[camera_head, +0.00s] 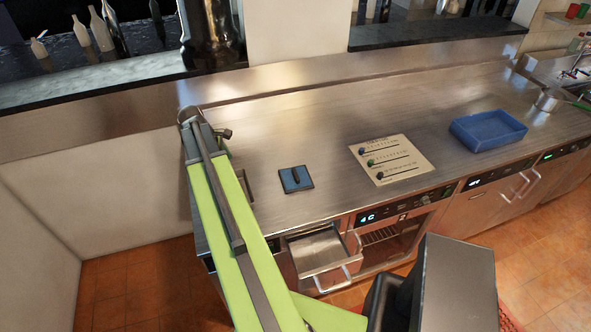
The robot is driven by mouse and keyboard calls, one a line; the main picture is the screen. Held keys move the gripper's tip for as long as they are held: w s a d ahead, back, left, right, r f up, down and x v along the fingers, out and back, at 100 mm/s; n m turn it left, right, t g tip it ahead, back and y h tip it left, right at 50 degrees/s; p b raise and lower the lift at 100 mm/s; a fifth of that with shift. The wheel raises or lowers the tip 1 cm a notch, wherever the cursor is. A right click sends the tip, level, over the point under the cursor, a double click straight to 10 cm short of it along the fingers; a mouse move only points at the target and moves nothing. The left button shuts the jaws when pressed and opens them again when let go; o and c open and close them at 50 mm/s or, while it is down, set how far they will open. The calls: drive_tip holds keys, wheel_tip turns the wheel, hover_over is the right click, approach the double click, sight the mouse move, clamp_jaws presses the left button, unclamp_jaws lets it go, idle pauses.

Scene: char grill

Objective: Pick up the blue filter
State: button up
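A small flat blue square with a black raised handle, the blue filter by its look (296,179), lies on the steel counter (300,115) near its front edge, left of the paper sheet. A dark grey box-shaped part (456,285) at the bottom right looks like my gripper, at the end of my folded green arm. It is in front of the counter, well apart from the blue square. No fingers can be made out on it, and nothing is seen held.
A blue tray (488,131) stands on the counter at the right. A sheet with knobs and sliders (390,160) lies in the middle. An open drawer (322,252) sticks out below the blue square, beside an oven (385,235). The counter's back part is clear.

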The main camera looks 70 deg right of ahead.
drive_tip(key=n+g+p, duration=0.1)
drive_tip(key=n+p, duration=0.1)
approach(295, 174)
drive_tip(key=b+x, duration=0.1)
drive_tip(key=b, duration=0.3)
drive_tip(key=b+x, duration=0.1)
drive_tip(key=b, duration=0.3)
drive_tip(key=b+x, duration=0.1)
drive_tip(key=b, duration=0.3)
drive_tip(key=shift+w+f, duration=0.15)
drive_tip(key=shift+f, duration=0.35)
drive_tip(key=shift+d+f, duration=0.1)
drive_tip(key=shift+d, duration=0.05)
drive_tip(key=b+x, duration=0.5)
drive_tip(key=shift+s, duration=0.2)
drive_tip(key=c, duration=1.5)
